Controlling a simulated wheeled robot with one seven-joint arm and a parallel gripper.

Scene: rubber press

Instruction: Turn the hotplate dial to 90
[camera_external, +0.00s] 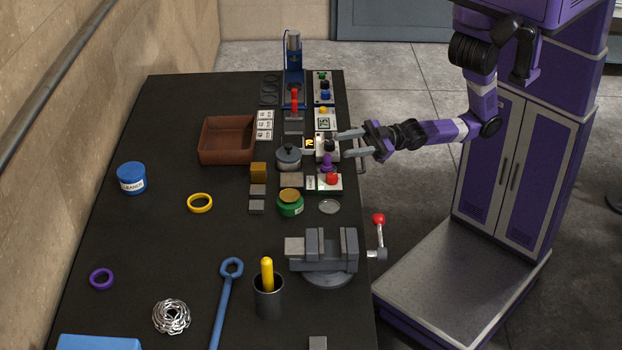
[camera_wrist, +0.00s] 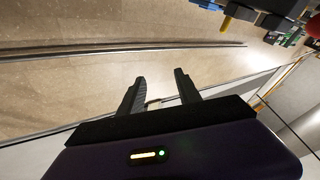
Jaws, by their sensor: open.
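A small white control box (camera_external: 320,156) with a black dial (camera_external: 330,145) stands near the right edge of the black table, beside a lidded grey pot (camera_external: 288,161). I take this to be the hotplate control; a small yellow-marked dark panel (camera_external: 308,143) sits at its left. The dial's setting is too small to read. My gripper (camera_external: 344,144) is open and empty, its fingers pointing left at the dial, just right of the box. I cannot tell whether they touch it. The wrist view shows the spread fingers (camera_wrist: 160,76) with nothing between them; the dial is not clear there.
A purple knob (camera_external: 327,163) and a red button (camera_external: 332,179) are close in front of the dial. Other control boxes (camera_external: 325,119) and a blue press (camera_external: 294,75) stand behind. A vise (camera_external: 322,250) is at the front right.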

